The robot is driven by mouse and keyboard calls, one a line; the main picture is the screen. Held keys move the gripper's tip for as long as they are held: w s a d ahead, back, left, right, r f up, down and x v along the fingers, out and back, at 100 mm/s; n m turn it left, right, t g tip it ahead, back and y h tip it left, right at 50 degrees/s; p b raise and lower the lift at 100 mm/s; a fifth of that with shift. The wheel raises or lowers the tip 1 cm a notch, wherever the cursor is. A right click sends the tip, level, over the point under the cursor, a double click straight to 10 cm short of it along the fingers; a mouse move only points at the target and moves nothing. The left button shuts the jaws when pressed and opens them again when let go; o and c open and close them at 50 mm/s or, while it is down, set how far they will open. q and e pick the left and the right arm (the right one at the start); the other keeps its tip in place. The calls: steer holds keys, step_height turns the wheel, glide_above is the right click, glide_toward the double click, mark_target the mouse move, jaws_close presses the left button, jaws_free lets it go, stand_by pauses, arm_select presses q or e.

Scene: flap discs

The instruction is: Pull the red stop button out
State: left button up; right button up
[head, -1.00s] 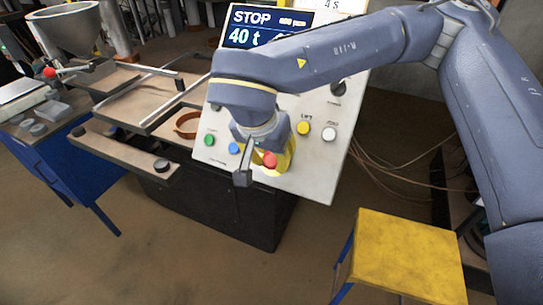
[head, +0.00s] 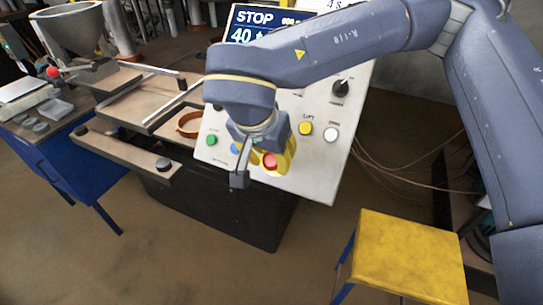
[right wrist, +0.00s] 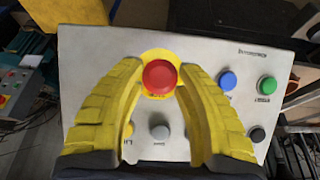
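The red stop button (head: 270,161) is a round red knob on the sloping light-grey control panel (head: 322,178). In the right wrist view the red button (right wrist: 159,77) sits on a yellow round plate (right wrist: 160,56). My right gripper (head: 278,162) has yellow ribbed fingers and is at the button. In the right wrist view the gripper's (right wrist: 160,72) fingertips stand on either side of the button, with a wide gap between the fingers. Whether the tips touch the button I cannot tell. My left gripper is in neither view.
Close to the red button are a blue button (right wrist: 228,80), a green button (right wrist: 267,86), a yellow button (head: 305,128) and a white button (head: 332,132). A black knob (head: 341,88) is higher up. The display (head: 262,20) reads STOP. A yellow-topped stool (head: 405,255) stands at front right.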

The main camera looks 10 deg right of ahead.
steer(key=o, duration=0.5)
steer(key=shift+c, duration=0.2)
steer(key=shift+r, duration=0.1)
steer(key=v, duration=1.1)
steer(key=shift+s+r, duration=0.2)
steer(key=shift+r, duration=0.1)
steer(key=shift+a, duration=0.1)
